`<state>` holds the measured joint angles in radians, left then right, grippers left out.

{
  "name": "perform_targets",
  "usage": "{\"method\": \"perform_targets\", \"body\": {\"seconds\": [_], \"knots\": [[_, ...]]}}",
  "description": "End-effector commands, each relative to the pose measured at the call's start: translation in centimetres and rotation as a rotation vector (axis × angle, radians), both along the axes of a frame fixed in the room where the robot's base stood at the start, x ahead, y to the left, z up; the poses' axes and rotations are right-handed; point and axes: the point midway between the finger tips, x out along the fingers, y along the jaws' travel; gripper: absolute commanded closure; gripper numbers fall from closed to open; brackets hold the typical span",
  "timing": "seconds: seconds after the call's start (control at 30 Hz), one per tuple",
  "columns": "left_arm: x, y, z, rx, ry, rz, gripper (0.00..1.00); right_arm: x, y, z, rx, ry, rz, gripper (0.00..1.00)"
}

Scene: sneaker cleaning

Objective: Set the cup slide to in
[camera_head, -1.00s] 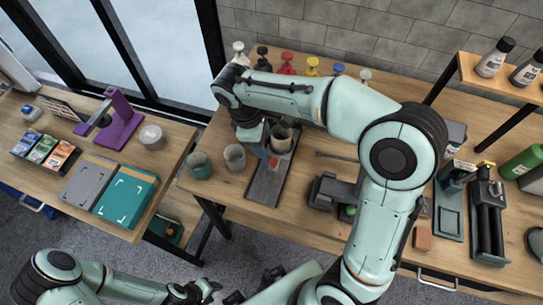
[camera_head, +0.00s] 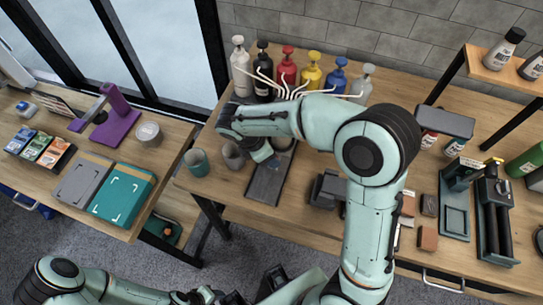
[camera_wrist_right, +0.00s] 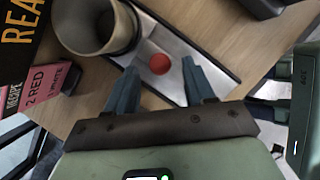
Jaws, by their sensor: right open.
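The cup slide (camera_head: 264,186) is a long dark plate on the wooden bench, with a grey cup (camera_wrist_right: 92,22) at its far part. The cup is mostly behind my right arm in the head view (camera_head: 284,142). A round red knob (camera_wrist_right: 159,64) sits on the slide beside the cup. My right gripper (camera_wrist_right: 161,70) is open, with its fingertips on either side of the knob; I cannot tell if they touch it. The knob is hidden in the head view. My left gripper (camera_head: 205,296) is low at the bottom edge, away from the bench; its jaw state is unclear.
A teal cup (camera_head: 197,162) and a grey cup (camera_head: 233,156) stand left of the slide. Several pump bottles (camera_head: 287,66) with white spouts line the back. A dark device (camera_head: 327,190) stands to the right. The bench front between slide and device is clear.

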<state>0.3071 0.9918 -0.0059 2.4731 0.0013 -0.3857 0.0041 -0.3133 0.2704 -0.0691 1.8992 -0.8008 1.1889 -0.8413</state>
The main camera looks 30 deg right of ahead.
Motion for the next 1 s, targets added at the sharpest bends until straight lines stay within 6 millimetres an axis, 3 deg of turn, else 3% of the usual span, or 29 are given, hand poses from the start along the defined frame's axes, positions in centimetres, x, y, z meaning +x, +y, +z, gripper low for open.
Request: {"method": "perform_targets", "body": {"seconds": [0.2, 0.5, 0.53, 0.67, 0.7, 0.87, 1.0], "knots": [[-0.1, 0.0, -0.3, 0.000, 0.001, 0.001, 0.57, -0.1, -0.8, -1.8, -0.001, 0.001, 0.000, 0.47], [-0.1, 0.0, -0.3, 0.000, 0.001, 0.000, 0.57, 0.0, -0.8, -2.0, 0.000, 0.000, 0.000, 0.47], [-0.1, 0.0, -0.3, 0.000, 0.001, 0.000, 0.57, 0.0, -0.8, -2.0, 0.000, 0.000, 0.000, 0.53], [-0.1, 0.0, -0.3, 0.000, 0.001, 0.000, 0.57, 0.0, -0.8, -2.0, 0.000, 0.000, 0.000, 0.95], [-0.1, 0.0, -0.3, 0.000, 0.001, 0.001, 0.57, 0.0, -0.8, -2.0, 0.000, 0.000, 0.000, 1.00], [-0.1, 0.0, -0.1, 0.000, 0.001, 0.000, 0.57, 0.1, -1.0, -1.9, 0.000, 0.000, -0.001, 1.00], [0.5, 0.0, 0.9, 0.000, -0.006, 0.000, 0.57, 1.3, -2.3, -1.7, 0.000, 0.000, -0.004, 1.00]]}}
